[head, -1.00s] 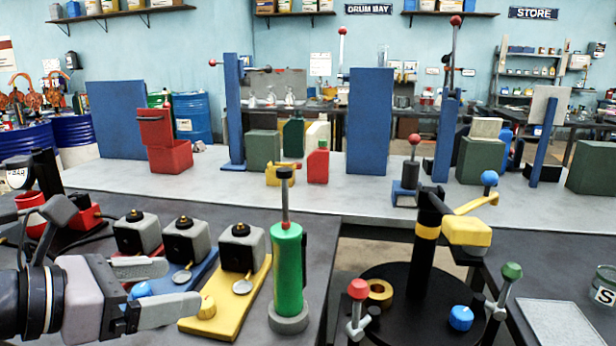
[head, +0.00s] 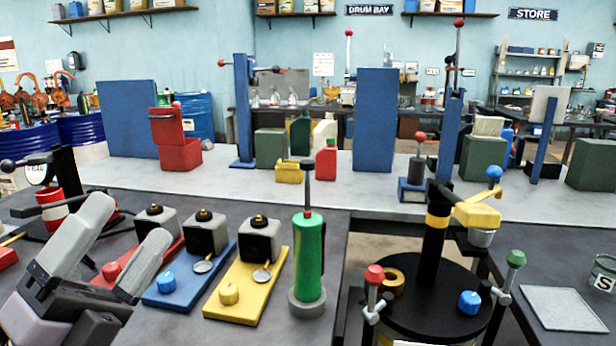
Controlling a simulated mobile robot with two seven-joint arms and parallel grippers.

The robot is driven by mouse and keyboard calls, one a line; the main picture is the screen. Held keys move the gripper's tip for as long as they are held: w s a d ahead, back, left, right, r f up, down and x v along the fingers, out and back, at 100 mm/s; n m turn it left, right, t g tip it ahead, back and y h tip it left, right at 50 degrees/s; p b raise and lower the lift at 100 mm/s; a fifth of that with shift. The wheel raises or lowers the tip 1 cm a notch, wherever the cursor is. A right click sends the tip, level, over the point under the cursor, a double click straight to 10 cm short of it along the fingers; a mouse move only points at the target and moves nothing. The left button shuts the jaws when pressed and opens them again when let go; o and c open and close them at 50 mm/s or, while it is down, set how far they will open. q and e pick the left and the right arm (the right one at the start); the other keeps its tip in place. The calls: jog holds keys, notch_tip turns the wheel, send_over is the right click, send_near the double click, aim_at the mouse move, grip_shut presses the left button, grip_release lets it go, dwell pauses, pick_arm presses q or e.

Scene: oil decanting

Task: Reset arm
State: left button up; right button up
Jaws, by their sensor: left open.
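My left gripper (head: 126,222) is at the lower left, its two grey fingers apart and pointing up and to the right. Nothing is between them. In the picture it overlaps the left part of the red board (head: 150,259); I cannot tell its height. The blue board (head: 190,285) and yellow board (head: 247,300) lie to its right, apart from it. Each board carries a grey box and a knob; the blue knob (head: 167,281) and yellow knob (head: 229,292) show clearly. My right gripper is not in view.
A green pump (head: 309,265) stands right of the boards. A black round stand (head: 425,300) with a post and yellow head (head: 478,215) is at the right front. A red cylinder with black levers (head: 53,207) stands behind my left gripper. Tall blue panels stand on the back bench.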

pick_arm(q)
jog(key=a+f+n+g+y, duration=0.2)
jog(key=a+f+n+y, duration=0.2)
jog(key=f+n+y, duration=0.3)
jog(key=w+a+f+n+g+y, duration=0.1)
jog(key=a+f+n+y, duration=0.2)
jog(key=f+n+y, duration=0.5)
jog(key=a+f+n+g+y, duration=0.2)
jog(key=a+f+n+y, duration=0.2)
jog(key=f+n, duration=0.4)
jog(key=s+d+f+n+g+h, duration=0.2)
jog(key=s+d+f+g, duration=0.1)
jog(key=s+f+g, duration=0.4)
jog(key=s+d+f+n+g+h, duration=0.1)
jog(key=s+d+f+g, duration=0.3)
jog(key=s+f, duration=0.5)
jog(key=w+d+f+t+h+p, duration=0.2)
jog(key=w+f+t+p, duration=0.2)
jog(key=w+f+t, duration=0.1)
jog(key=shift+w+t+h+p, duration=0.3)
jog(key=shift+w+t+p, duration=0.05)
jog(key=shift+t, duration=0.05)
